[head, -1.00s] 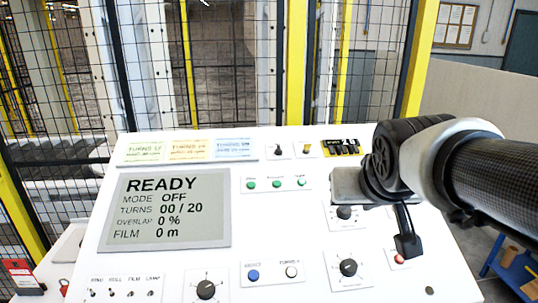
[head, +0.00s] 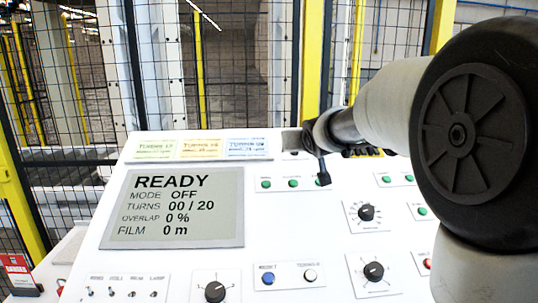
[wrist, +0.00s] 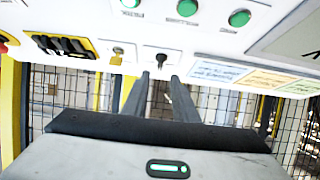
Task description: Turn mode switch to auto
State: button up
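The white control panel (head: 330,215) has a display (head: 186,208) that reads READY, MODE OFF, TURNS 00 / 20. In the wrist view, a small black switch (wrist: 161,59) sits on a white plate, with a yellow key-like switch (wrist: 118,54) beside it. I cannot read their labels, so I cannot confirm which is the mode switch. My gripper (wrist: 159,80) is open and empty. Its two fingers point toward the black switch, one to each side of it; contact is not visible. In the head view my arm hides this switch and most of my gripper.
Several green indicators (head: 293,183) lie close to my gripper. Black dials (head: 366,213), a blue button (head: 268,279), a white button (head: 310,275) and toggles (head: 131,293) cover the lower panel. A mesh fence (head: 235,75) with yellow posts stands behind the panel.

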jog(key=x, duration=0.8)
jog(key=shift+c, duration=0.4)
grip_shut()
